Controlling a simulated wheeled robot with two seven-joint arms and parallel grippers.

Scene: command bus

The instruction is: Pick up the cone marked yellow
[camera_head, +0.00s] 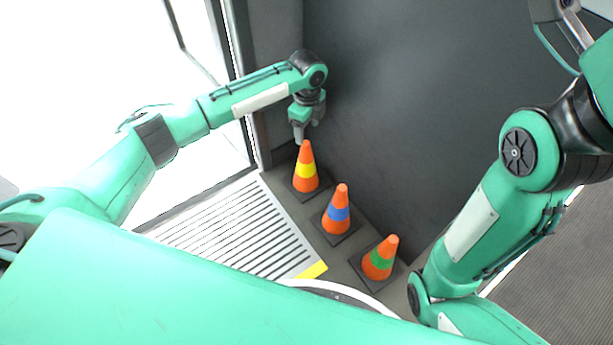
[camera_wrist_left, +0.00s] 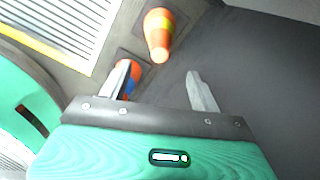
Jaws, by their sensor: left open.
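The orange cone with the yellow band (camera_head: 306,171) stands upright on a dark square base by the dark wall, the farthest of three cones. My left gripper (camera_head: 299,135) is just above and behind its tip, apart from it. In the left wrist view the yellow-banded cone (camera_wrist_left: 158,35) lies beyond the open fingers of my left gripper (camera_wrist_left: 160,88), with nothing between them. The blue-banded cone (camera_wrist_left: 131,69) is partly hidden behind the left finger there. My right arm is at the right; its gripper does not show.
The blue-banded cone (camera_head: 338,212) and a green-banded cone (camera_head: 379,260) stand in a diagonal row along the dark wall (camera_head: 400,110). A slatted metal step (camera_head: 225,230) with a yellow edge mark lies to the left, by a bright doorway.

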